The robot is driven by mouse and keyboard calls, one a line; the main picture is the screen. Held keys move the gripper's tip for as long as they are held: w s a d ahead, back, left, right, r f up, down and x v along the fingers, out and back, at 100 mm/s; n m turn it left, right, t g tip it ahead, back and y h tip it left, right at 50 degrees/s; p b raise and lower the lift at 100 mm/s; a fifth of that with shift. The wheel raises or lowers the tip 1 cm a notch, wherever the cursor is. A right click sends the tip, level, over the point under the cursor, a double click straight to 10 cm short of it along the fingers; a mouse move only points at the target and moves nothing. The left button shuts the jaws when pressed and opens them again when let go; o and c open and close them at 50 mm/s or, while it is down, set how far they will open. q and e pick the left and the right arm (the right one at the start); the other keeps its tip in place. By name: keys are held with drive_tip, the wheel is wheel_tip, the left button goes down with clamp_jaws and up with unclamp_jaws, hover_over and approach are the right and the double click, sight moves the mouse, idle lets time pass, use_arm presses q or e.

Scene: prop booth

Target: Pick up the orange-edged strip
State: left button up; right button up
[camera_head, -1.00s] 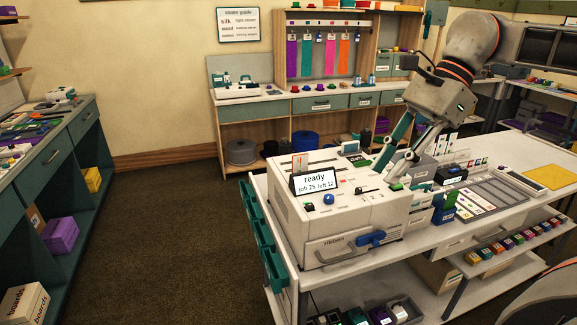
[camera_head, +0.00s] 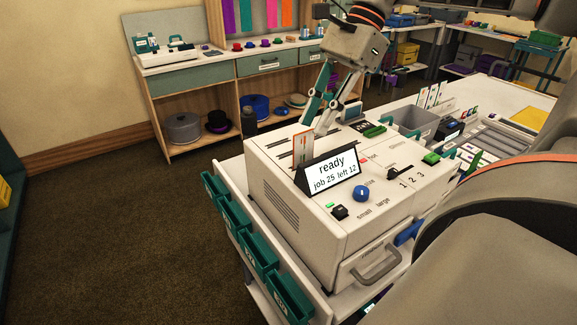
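The orange-edged strip (camera_head: 302,148) is a small pale card with orange at its edges. It stands upright in the top of the white machine (camera_head: 285,205), just behind the black-framed "ready" display (camera_head: 331,171), which hides its lower end. My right gripper (camera_head: 316,118) points down above the machine, a little above and behind the strip in the picture. Its teal and grey fingers are apart, with nothing visible between them. The strip appears clear of the fingers, though the depth gap is hard to judge. My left gripper is not in view.
A grey bin (camera_head: 412,121) and upright cards (camera_head: 431,96) stand to the right. Green trays (camera_head: 233,219) hang at the left side. My own arm covers the lower right.

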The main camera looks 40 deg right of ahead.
sight(294, 155)
drive_tip(key=shift+w+f+b, duration=0.35)
drive_tip(key=shift+w+f, duration=0.35)
drive_tip(key=shift+f, duration=0.3)
drive_tip(key=shift+s+a+f, duration=0.15)
drive_tip(key=shift+a+f, duration=0.1)
drive_tip(key=shift+x, duration=0.9)
drive_tip(key=shift+w+x, duration=0.25)
drive_tip(key=shift+x, duration=1.05)
drive_tip(key=shift+w+x, duration=0.2)
drive_tip(key=shift+x, duration=1.1)
drive_tip(key=shift+d, duration=0.1)
clamp_jaws()
